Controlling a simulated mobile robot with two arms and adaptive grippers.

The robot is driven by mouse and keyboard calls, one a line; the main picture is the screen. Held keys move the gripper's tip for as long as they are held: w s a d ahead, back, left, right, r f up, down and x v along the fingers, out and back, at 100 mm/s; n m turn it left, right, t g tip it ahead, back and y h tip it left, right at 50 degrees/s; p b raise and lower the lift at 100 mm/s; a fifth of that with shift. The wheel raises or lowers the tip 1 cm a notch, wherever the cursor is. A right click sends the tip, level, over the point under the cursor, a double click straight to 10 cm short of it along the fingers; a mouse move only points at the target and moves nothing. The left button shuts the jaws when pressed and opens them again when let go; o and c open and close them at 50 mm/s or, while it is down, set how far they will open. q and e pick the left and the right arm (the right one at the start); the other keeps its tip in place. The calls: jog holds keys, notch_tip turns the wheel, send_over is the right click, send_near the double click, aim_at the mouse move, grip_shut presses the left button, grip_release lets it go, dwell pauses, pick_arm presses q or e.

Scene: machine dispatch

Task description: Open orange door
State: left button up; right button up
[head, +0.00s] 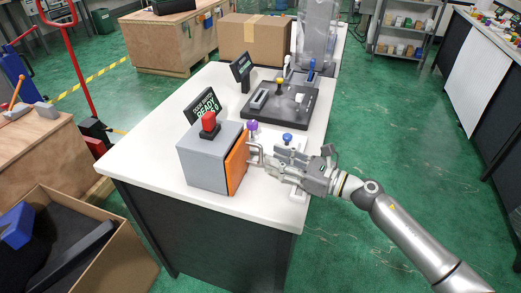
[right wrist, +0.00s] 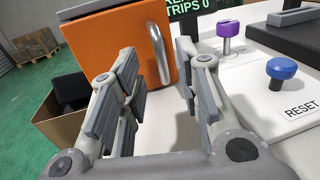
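The orange door (head: 237,163) is on the right face of a grey box (head: 205,164) with a red button on top, on the white table. In the right wrist view the orange door (right wrist: 115,45) fills the upper left and looks closed. Its silver handle (right wrist: 158,55) stands upright near the door's right edge. My right gripper (head: 262,160) is at the door's handle side. In the right wrist view its fingers (right wrist: 160,75) are apart, with the handle showing in the gap ahead; I cannot tell whether they touch it. My left gripper is not in view.
A purple knob (right wrist: 230,30) and a blue RESET button (right wrist: 281,68) stand close right of the fingers. A READY display (head: 203,105) is behind the box. A black fixture (head: 283,102) and cardboard box (head: 253,36) are farther back. The table's front strip is clear.

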aim_at(261, 160)
jog(key=shift+p+x, duration=0.3)
jog(key=shift+x, duration=2.4)
grip_shut()
jog(key=shift+d, duration=0.1)
